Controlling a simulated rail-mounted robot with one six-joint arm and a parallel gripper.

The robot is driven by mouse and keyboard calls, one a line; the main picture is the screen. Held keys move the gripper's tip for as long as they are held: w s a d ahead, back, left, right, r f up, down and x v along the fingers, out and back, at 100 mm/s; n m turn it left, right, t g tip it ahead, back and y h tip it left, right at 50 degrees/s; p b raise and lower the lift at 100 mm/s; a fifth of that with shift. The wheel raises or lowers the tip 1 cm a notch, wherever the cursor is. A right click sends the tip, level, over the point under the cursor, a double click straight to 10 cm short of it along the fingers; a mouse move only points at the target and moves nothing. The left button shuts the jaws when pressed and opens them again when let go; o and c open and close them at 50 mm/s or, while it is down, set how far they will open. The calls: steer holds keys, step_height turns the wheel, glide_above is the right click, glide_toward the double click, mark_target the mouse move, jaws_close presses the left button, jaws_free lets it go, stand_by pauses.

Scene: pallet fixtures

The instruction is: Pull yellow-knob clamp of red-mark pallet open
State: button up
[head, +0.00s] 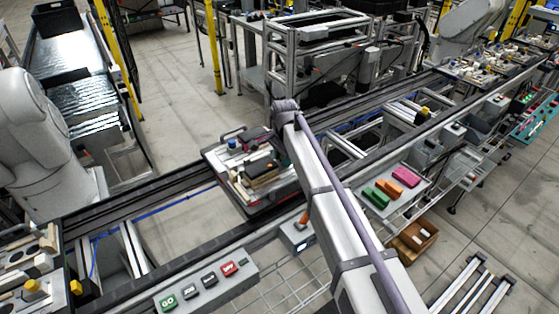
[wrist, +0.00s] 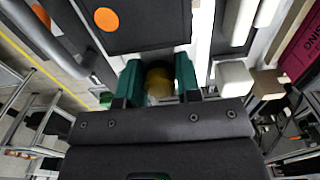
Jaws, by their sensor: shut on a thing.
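In the wrist view my gripper (wrist: 159,80) has its two green fingers closed on either side of a round yellow knob (wrist: 160,84). The knob is the clamp's handle; the rest of the clamp is hidden behind the knob and fingers. In the head view the pallet (head: 236,190) sits on the rail conveyor left of my arm, with dark and wooden parts on it and reddish edges. My arm covers its right side, so the knob and fingertips cannot be made out there. Whether the clamp is open or closed cannot be told.
A dark plate with an orange disc (wrist: 106,19) lies just beyond the fingers. Pale blocks (wrist: 235,80) stand close to the right finger. A button panel (head: 207,282) and a tray with green, orange and pink blocks (head: 390,188) flank my arm. Other fixtures stand along the conveyor.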

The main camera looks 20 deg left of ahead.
steer(key=shift+w+d, duration=0.65)
steer(key=shift+w, duration=0.25)
steer(key=o, duration=0.7)
step_height(320, 180, up, 8)
steer(key=p, duration=0.8)
